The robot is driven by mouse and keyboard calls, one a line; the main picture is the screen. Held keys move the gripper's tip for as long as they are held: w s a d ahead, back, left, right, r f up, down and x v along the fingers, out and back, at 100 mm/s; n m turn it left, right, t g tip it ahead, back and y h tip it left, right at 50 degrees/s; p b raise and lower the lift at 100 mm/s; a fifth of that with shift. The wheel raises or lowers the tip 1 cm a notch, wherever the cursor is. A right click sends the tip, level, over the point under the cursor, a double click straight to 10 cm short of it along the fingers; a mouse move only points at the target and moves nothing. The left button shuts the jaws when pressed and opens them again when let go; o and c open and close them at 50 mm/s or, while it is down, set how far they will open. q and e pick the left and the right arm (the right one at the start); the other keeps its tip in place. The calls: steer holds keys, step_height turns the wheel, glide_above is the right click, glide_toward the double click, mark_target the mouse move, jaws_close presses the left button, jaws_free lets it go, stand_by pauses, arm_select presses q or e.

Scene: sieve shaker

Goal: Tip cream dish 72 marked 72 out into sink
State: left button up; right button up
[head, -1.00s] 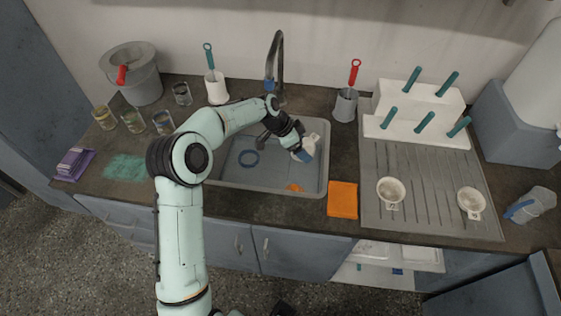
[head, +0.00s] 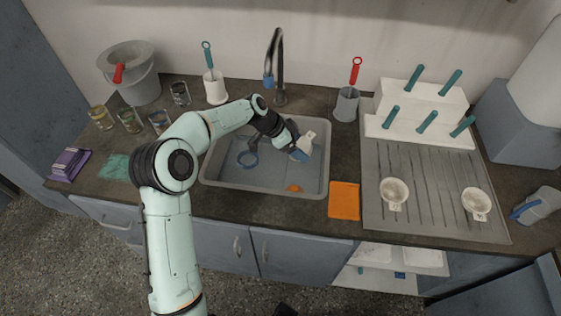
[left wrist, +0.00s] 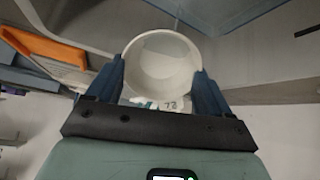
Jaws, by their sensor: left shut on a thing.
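My left gripper (head: 302,149) is shut on a cream dish (head: 308,141) and holds it over the right part of the grey sink (head: 268,181). In the left wrist view the dish (left wrist: 163,62) sits between the two blue fingers (left wrist: 163,88), with its round mouth showing and a dark mark that looks like 72 on its near side. The dish looks tilted in the head view. I cannot tell whether anything is left in it. My right gripper is not in view.
Two similar cream dishes (head: 394,191) (head: 475,204) stand on the ribbed drainboard (head: 430,222). A tap (head: 276,62) rises behind the sink.

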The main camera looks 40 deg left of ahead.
arm_select(q)
steer(key=shift+s+a+r+t+h+b, duration=0.15)
steer(key=shift+s+a+t+h+b, duration=0.3)
steer(key=shift+b, duration=0.75)
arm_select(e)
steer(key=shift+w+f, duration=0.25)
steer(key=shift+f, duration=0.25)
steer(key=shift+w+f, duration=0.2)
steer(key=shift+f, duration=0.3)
arm_select(q)
steer(key=shift+s+a+r+t+h+b, duration=0.1)
steer(key=shift+s+a+t+h+b, duration=0.05)
steer(key=shift+t+h+b, duration=0.45)
steer(key=shift+s+a+r+t+h+b, duration=0.15)
steer(key=shift+t+h+b, duration=0.15)
steer(key=shift+b, duration=0.4)
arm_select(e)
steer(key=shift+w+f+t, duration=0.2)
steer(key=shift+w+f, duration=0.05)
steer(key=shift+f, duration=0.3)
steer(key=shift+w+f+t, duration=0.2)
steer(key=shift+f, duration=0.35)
arm_select(q)
steer(key=shift+s+a+t+h+b, duration=0.1)
steer(key=shift+t+h+b, duration=0.35)
steer(key=shift+h, duration=0.1)
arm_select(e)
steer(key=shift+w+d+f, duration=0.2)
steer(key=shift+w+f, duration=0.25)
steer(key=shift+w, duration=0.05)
